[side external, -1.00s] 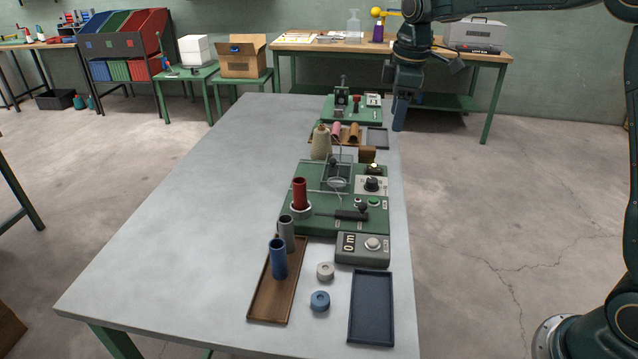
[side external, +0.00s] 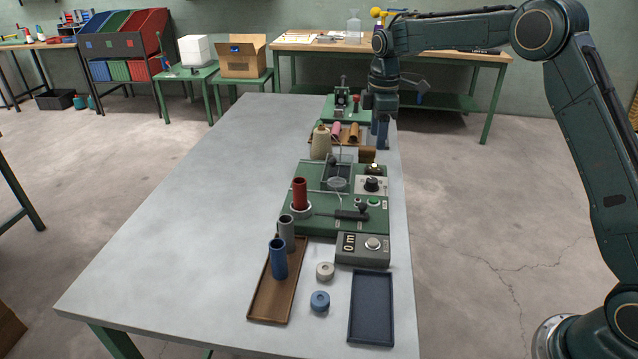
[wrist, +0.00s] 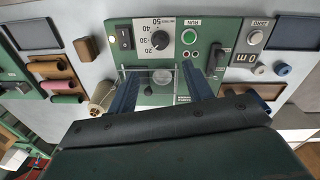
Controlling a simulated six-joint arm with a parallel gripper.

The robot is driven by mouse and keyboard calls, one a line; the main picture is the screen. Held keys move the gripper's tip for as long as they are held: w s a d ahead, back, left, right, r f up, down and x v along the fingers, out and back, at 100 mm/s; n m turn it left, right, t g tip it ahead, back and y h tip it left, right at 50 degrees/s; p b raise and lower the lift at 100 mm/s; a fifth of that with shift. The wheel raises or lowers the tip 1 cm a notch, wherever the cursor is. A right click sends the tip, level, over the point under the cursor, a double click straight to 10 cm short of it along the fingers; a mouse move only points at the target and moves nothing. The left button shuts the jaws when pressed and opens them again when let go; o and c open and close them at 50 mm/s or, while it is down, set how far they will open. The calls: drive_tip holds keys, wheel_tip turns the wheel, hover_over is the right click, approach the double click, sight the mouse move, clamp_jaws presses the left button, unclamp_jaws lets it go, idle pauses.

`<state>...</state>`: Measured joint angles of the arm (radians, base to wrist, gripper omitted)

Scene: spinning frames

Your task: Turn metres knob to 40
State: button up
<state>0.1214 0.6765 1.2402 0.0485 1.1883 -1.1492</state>
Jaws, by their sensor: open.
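The metres knob (wrist: 160,39) is a black knob on a white dial plate at the top of the wrist view. The dial's printed numbers 20, 30, 40 and 50 can be read; the knob's pointer is too small to read surely. In the side view the knob (side external: 372,184) sits on the green machine (side external: 318,226). My gripper (side external: 380,135) is above the far right part of the table, beyond the knob and apart from it. In the wrist view the blue fingers of my gripper (wrist: 161,94) are spread wide with nothing held between them.
A clear guard (wrist: 150,80) stands beside the dial, with a black switch (wrist: 125,37) and green button (wrist: 189,36) close by. A thread cone (side external: 320,143) and coloured tubes (side external: 345,132) lie on the knob's far side. The table's left half (side external: 190,220) is bare.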

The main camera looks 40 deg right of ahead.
sight(372, 180)
drive_tip(key=f, duration=1.3)
drive_tip(key=shift+w+d+f, duration=0.1)
drive_tip(key=shift+w+d, duration=0.05)
drive_tip(key=shift+w, duration=0.05)
drive_tip(key=shift+c, duration=0.2)
drive_tip(key=c, duration=0.9)
